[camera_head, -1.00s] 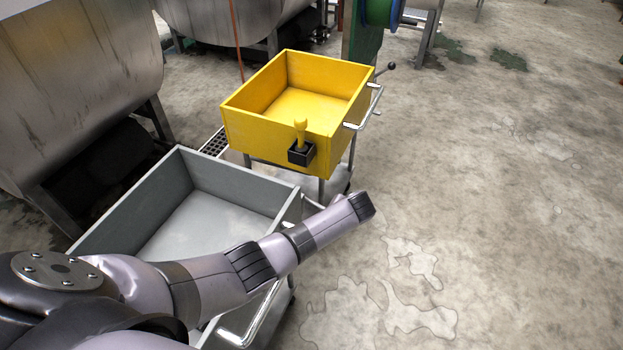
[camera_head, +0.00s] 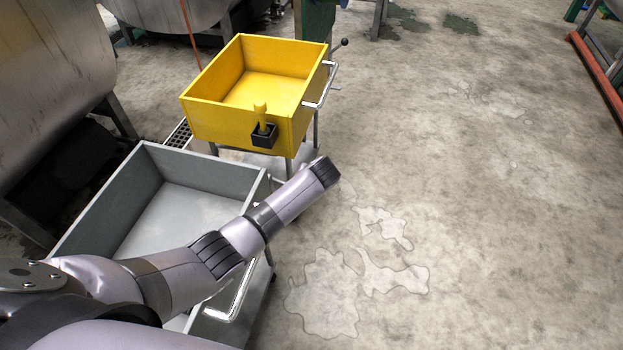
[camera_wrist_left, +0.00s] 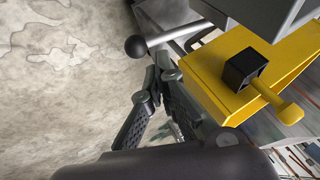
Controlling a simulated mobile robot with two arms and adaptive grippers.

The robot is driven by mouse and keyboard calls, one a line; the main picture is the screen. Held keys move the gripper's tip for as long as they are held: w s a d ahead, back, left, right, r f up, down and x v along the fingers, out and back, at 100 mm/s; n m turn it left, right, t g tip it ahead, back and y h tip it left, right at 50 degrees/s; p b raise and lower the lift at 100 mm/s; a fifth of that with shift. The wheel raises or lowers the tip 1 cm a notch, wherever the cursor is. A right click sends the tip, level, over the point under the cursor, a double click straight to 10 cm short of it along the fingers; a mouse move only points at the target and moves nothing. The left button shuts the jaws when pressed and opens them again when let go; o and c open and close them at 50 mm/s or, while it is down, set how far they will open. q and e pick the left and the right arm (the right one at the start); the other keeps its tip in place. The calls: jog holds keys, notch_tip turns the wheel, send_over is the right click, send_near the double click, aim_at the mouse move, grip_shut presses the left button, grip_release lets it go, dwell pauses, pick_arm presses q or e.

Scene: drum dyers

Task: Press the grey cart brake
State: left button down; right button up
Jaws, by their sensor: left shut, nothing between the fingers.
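The grey cart (camera_head: 200,180) is an open box on wheels at lower left in the head view, with a silver push handle (camera_head: 238,290) on its right side. My left gripper (camera_wrist_left: 158,78) is hidden in the head view. In the left wrist view it is shut and empty, fingers together. A round black knob (camera_wrist_left: 135,46) on a light metal rod, seemingly the grey cart's brake lever, is just above and left of the fingertips, apparently apart from them. Part of the grey cart (camera_wrist_left: 270,14) shows at upper right.
The yellow cart (camera_head: 215,125) stands just beyond the grey one, with a black holder (camera_head: 264,138) on its near wall and its own knobbed lever (camera_head: 340,43). Metal drums (camera_head: 50,60) stand left. Puddled concrete floor (camera_head: 460,200) is open to the right.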

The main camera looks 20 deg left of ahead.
pick_arm(q)
jog(key=d+v, duration=0.1)
jog(key=v, duration=0.5)
jog(key=shift+f, duration=0.2)
pick_arm(e)
jog(key=shift+w+a, duration=0.4)
jog(key=shift+a, duration=0.35)
pick_arm(q)
jog(key=shift+w, duration=0.15)
pick_arm(e)
jog(key=shift+d, duration=0.2)
